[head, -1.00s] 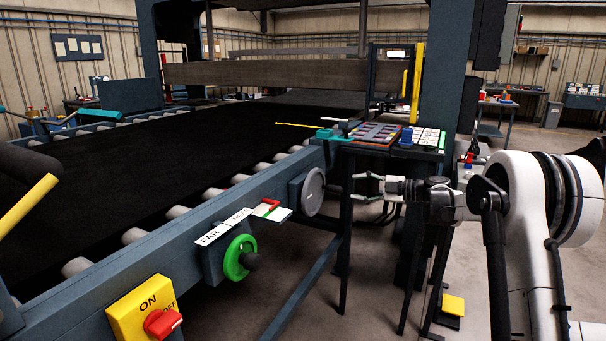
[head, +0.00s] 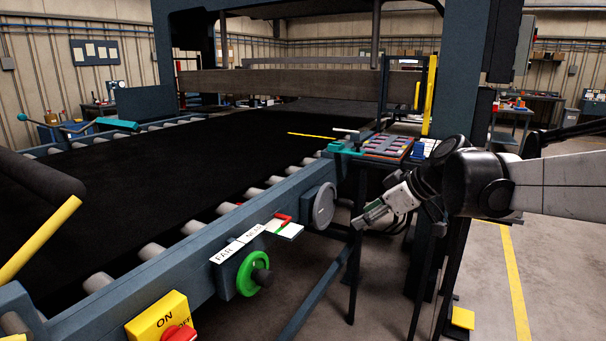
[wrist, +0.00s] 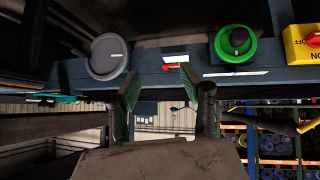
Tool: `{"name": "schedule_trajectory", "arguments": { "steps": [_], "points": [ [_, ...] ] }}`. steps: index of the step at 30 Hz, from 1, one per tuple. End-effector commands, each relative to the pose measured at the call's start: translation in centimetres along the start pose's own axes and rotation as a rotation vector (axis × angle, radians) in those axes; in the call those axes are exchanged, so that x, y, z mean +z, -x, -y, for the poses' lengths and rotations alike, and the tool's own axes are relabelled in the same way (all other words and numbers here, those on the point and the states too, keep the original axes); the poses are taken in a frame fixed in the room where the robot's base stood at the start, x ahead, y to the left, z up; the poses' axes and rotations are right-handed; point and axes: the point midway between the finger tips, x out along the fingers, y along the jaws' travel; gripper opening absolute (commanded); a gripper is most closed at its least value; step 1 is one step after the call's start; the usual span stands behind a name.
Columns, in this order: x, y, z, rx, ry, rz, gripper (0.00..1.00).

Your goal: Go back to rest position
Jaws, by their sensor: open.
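My gripper (head: 366,219) is on the right side of the head view, in front of the press frame and below the small tray table. In the wrist view my gripper (wrist: 160,90) shows two green-padded fingers spread apart with nothing between them. Beyond the fingers is the side rail of the belt press (wrist: 150,80). The grey round disc (wrist: 109,57) and the green knob (wrist: 236,42) sit on that rail, apart from the fingers. My arm reaches in from the right edge of the head view.
The green knob (head: 254,272), grey disc (head: 324,206) and yellow ON/OFF switch box (head: 160,318) stick out from the rail. A tray of coloured pieces (head: 388,147) stands by the press post. A yellow pedal (head: 463,318) is on the floor. Floor at the right is open.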

Motion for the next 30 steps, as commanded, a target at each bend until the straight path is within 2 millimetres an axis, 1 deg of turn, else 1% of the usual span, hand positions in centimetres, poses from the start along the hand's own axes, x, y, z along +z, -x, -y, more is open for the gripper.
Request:
{"name": "schedule_trajectory", "arguments": {
  "steps": [1, 6, 11, 18, 24, 27, 30],
  "points": [
    [0.3, 1.1, 1.4, 0.013, -0.038, 0.025, 0.41],
    [2.5, 3.8, 5.6, 0.075, -0.187, 0.107, 0.41],
    [5.0, 6.2, 9.2, 0.15, -0.323, 0.168, 0.41],
    [9.5, 9.4, 14.2, 0.285, -0.515, 0.225, 0.41],
    [13.5, 11.4, 17.5, 0.407, -0.658, 0.238, 0.41],
    [15.1, 12.1, 18.6, 0.458, -0.711, 0.233, 0.41],
    [16.2, 12.5, 19.3, 0.494, -0.75, 0.228, 0.41]
  ]
}}
